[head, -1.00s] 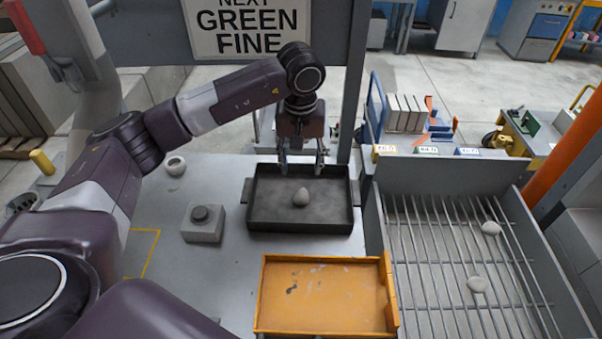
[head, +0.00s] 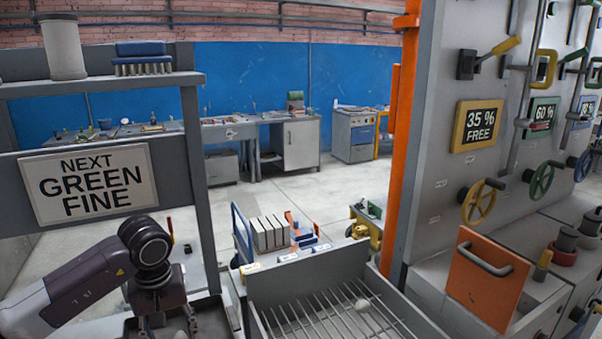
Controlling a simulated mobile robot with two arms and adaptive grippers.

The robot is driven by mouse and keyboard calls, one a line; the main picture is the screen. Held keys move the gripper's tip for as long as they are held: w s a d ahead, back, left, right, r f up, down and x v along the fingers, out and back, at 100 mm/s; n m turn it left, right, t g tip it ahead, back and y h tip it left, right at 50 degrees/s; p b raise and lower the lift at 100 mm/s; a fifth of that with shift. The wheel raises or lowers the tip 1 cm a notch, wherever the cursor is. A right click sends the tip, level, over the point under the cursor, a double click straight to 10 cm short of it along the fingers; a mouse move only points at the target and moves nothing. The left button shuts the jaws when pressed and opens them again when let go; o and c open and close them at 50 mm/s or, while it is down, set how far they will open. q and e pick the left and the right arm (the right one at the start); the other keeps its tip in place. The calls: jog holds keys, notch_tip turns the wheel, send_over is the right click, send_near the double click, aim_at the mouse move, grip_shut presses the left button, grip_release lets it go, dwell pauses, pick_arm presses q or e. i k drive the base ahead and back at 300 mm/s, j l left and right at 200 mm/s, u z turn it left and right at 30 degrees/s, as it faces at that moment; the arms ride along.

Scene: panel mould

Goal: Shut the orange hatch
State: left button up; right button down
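The orange hatch (head: 482,282) is a flat panel with a grey bar handle (head: 484,258), at the lower right of the head view. It stands up at the grey cabinet's ledge and looks open; its hinge and the opening behind it are not clear. My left gripper (head: 163,326) is far to the left of the hatch, pointing down over the dark tray at the bottom edge. Its fingers are apart, with nothing seen between them. My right gripper is not in view.
An orange post (head: 401,140) stands left of the hatch. A yellow handwheel (head: 479,203) and a green one (head: 541,181) sit above it.

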aim_at(487, 277)
jog(key=k+l, duration=0.4)
jog(key=k, duration=0.15)
jog(key=k+l, duration=0.35)
jog(key=k, duration=0.15)
